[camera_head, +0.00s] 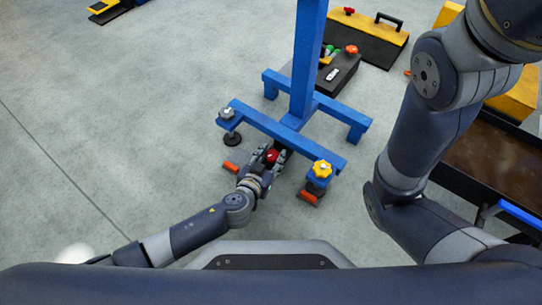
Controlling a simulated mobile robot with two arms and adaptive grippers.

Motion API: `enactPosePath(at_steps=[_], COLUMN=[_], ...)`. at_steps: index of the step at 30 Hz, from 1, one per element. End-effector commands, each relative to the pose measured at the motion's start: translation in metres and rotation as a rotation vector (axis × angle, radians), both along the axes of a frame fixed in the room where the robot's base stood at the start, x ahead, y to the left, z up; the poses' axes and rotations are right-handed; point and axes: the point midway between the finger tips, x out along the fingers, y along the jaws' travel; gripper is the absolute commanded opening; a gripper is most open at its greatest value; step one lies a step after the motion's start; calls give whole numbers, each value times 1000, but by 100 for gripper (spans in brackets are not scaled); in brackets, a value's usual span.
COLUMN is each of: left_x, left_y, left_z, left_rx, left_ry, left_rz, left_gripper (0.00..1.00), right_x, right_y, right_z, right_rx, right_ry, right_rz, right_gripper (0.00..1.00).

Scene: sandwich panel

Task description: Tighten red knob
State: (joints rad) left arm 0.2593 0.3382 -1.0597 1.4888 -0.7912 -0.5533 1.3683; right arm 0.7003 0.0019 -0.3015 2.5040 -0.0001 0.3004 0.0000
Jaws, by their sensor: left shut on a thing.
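The red knob (271,156) shows low on the near side of the blue stand (301,125), under its front crossbar. My left gripper (272,163) reaches in from the lower left and is shut on the red knob, with its fingers around it. The fingers hide part of the knob, and its shaft cannot be seen. My right arm comes down along the right side, folded at the elbow. My right gripper is not in view.
A brown-topped bench (490,165) stands right.

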Motion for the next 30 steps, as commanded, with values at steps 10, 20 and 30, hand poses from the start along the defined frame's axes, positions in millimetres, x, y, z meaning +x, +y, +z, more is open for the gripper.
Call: enactPosePath(at_steps=[10,20,30], left_x=[2,4,3], left_y=[4,4,5], left_z=[1,2,0], left_rx=[5,3,-1], left_ry=[3,3,-2], left_rz=[-144,-361,-413], left_gripper=[15,15,15], right_x=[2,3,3], right_y=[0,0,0], right_z=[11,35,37], right_rx=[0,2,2], right_ry=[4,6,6], right_rz=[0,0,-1], right_gripper=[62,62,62])
